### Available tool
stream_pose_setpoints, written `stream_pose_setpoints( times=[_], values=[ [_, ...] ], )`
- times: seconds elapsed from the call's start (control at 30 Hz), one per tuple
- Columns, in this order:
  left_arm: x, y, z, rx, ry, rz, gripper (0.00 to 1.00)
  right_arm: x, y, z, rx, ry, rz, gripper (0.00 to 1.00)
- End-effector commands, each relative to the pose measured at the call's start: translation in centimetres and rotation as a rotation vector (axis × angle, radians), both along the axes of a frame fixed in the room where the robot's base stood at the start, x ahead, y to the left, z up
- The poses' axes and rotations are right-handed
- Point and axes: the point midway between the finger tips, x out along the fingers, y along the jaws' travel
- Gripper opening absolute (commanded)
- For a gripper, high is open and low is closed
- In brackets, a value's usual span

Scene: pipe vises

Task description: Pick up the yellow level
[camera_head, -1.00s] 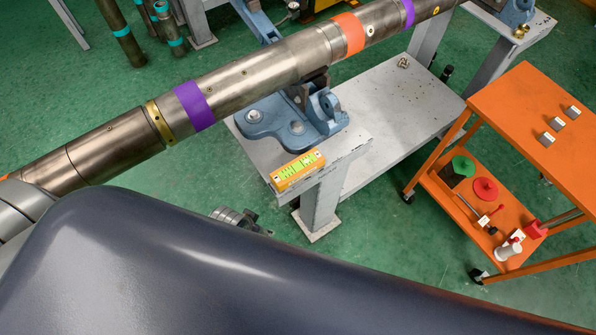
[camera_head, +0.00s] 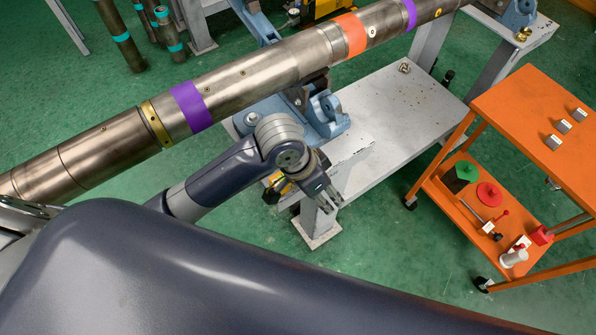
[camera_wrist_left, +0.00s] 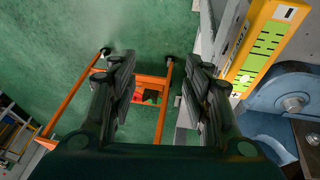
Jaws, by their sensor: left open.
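The yellow level (camera_wrist_left: 262,42), with green vials, lies at the upper right of the left wrist view, on the edge of the grey bench by the blue vise. In the head view my left arm covers most of it. My left gripper (camera_head: 333,197) hangs beside the bench's near corner in the head view. Its two dark fingers, also in the left wrist view (camera_wrist_left: 158,72), are apart with nothing between them. The level is to the right of the right-hand finger, outside the gap. My right gripper is not in view.
A long steel pipe (camera_head: 240,79) with purple and orange bands rests across the blue vise (camera_head: 328,112). The grey bench top (camera_head: 400,118) is largely clear to the right. An orange cart (camera_head: 520,110) with small parts stands at right. Green floor lies between.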

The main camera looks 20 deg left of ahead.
Motion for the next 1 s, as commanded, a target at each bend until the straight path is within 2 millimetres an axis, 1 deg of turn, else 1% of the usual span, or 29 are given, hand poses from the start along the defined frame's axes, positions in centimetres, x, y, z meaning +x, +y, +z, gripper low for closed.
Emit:
stream_pose_setpoints(
  times=[0.03, 0.17, 0.3, 0.43, 0.5, 0.6, 0.67, 0.9, 1.0],
  values=[
    [1.1, 0.3, 0.3, 0.032, 0.004, -0.024, 0.45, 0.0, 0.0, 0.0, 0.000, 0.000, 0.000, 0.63],
    [2.8, 1.6, 0.9, 0.116, 0.049, -0.063, 0.45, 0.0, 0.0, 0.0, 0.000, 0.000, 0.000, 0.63],
    [4.9, 4.3, 1.8, 0.214, 0.099, -0.058, 0.45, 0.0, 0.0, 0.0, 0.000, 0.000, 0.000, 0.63],
    [6.3, 6.7, 2.9, 0.283, 0.137, -0.026, 0.45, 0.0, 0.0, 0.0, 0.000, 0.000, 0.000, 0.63],
    [6.8, 7.6, 3.3, 0.305, 0.152, -0.010, 0.45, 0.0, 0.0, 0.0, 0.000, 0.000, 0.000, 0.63],
    [7.2, 8.3, 3.6, 0.323, 0.166, 0.003, 0.45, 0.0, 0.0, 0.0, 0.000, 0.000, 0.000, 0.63],
    [7.2, 8.5, 3.3, 0.329, 0.171, 0.006, 0.45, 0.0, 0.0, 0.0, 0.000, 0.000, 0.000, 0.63],
    [7.2, 8.5, -0.3, 0.329, 0.173, 0.009, 0.45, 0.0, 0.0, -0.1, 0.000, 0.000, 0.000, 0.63],
    [7.2, 8.5, -1.4, 0.329, 0.170, 0.008, 0.45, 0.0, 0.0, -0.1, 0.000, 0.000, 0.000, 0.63]
  ],
)
